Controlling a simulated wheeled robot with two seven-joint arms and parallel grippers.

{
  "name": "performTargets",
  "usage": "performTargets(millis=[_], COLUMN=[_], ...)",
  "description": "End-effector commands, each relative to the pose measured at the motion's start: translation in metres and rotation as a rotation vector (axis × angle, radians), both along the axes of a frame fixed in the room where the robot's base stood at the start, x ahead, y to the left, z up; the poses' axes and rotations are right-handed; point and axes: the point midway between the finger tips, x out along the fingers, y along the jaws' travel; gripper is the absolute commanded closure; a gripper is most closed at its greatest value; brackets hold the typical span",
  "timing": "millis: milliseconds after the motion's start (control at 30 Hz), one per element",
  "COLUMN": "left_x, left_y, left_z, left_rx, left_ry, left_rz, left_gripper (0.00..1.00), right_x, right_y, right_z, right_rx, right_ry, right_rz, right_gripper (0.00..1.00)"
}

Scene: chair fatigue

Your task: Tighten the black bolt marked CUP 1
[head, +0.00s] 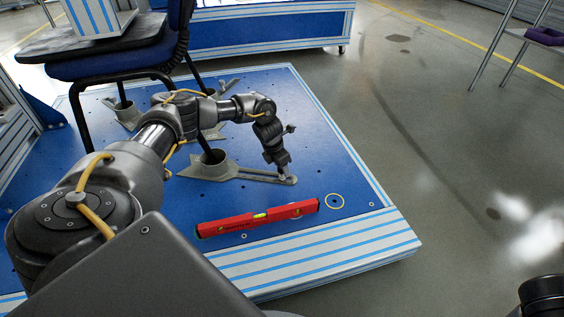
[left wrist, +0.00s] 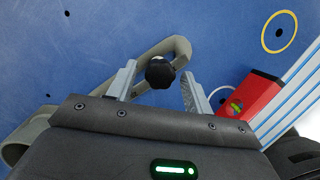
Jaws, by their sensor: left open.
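The black bolt (left wrist: 160,72) has a round knobbed head and sits at the slotted arm of a grey cup bracket (left wrist: 172,50). In the head view this bracket (head: 205,168) lies on the blue platform, a chair leg standing in its cup and its slotted arm pointing right. I cannot read a CUP 1 mark. My left gripper (head: 281,168) points down over the arm's outer end, hiding the bolt there. In the left wrist view its fingers are open, one on each side of the bolt head, with gaps visible.
A red spirit level (head: 262,217) lies on the platform (head: 330,170) in front of the bracket. A yellow ring (head: 335,201) marks the platform right of the level. The chair (head: 120,50) stands at the back left. Grey floor lies open to the right.

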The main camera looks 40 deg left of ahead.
Motion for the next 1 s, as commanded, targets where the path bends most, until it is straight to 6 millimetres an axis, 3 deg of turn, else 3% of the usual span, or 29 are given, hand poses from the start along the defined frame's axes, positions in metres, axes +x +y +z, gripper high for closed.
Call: performTargets(millis=[467,1000], left_x=[0.0,-0.001], left_y=[0.0,-0.003], left_z=[0.0,0.003], left_rx=[0.0,0.0], left_ry=[0.0,0.001], left_rz=[0.047,0.31], left_gripper=[0.49,0.49], right_x=[0.002,0.001], right_y=[0.0,0.0], right_z=[0.005,0.046], right_rx=[-0.004,-0.001], right_ry=[0.006,0.003], right_rz=[-0.004,-0.001], right_gripper=[0.23,0.23])
